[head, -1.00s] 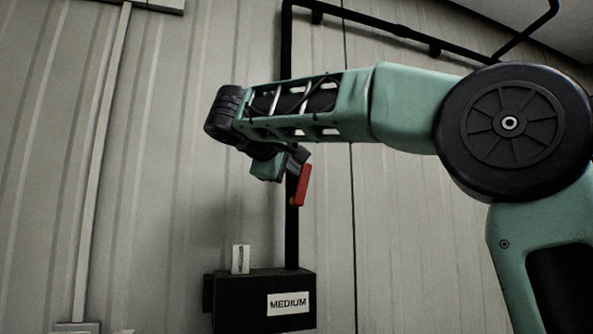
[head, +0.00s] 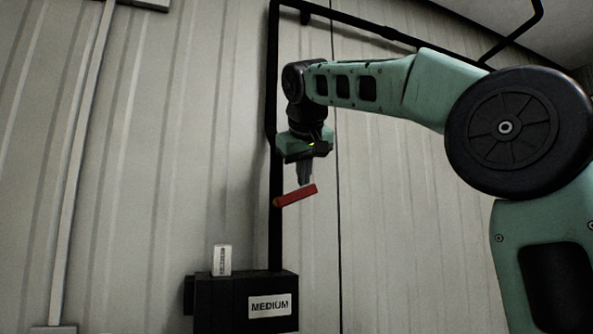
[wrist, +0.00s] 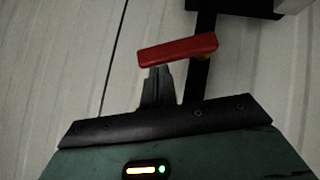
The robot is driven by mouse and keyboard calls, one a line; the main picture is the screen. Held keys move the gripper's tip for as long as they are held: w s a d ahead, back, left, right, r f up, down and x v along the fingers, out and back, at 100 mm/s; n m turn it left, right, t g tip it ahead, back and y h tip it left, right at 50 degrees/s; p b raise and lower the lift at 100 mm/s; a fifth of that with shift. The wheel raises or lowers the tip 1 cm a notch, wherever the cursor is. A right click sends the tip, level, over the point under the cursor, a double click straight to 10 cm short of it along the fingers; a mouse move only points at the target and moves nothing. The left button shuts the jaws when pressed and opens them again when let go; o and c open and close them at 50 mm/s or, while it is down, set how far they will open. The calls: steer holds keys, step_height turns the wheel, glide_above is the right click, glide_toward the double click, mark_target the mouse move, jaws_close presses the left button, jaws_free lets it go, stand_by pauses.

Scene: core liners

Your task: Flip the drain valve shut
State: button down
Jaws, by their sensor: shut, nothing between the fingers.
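The drain valve's red handle (head: 297,195) sits on the black vertical pipe (head: 275,232). It lies nearly level, tilted a little up to the right, so it crosses the pipe rather than running along it. Its pivot is at the left end, on the pipe. My gripper (head: 304,181) points down from above, shut and empty, with its fingertips at the handle's upper side. In the wrist view the red handle (wrist: 178,49) spans just beyond my shut fingers (wrist: 158,72). The fingertips look to be touching it or very close; I cannot tell which.
A black box labelled MEDIUM (head: 246,303) stands at the pipe's foot, with a small white labelled block (head: 222,260) on top. A corrugated wall (head: 150,170) lies close behind. The pipe continues along the top right. Space left of the pipe is clear.

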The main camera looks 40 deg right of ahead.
mark_target(311, 189)
steer(key=shift+s+d+f+m+y, duration=0.25)
steer(key=shift+d+f+m+y, duration=0.5)
steer(key=shift+y, duration=0.45)
steer(key=shift+d+f+b, duration=0.25)
steer(key=shift+f+b, duration=0.1)
steer(key=shift+b, duration=0.05)
steer(key=shift+f, duration=0.15)
steer(key=w+d+r+p+v, duration=0.1)
steer(key=r+p+v, duration=0.1)
steer(key=v, duration=1.1)
steer(key=shift+w+d+p, duration=0.15)
steer(key=shift+d+p, duration=0.15)
steer(key=shift+p, duration=0.5)
steer(key=shift+f, duration=0.1)
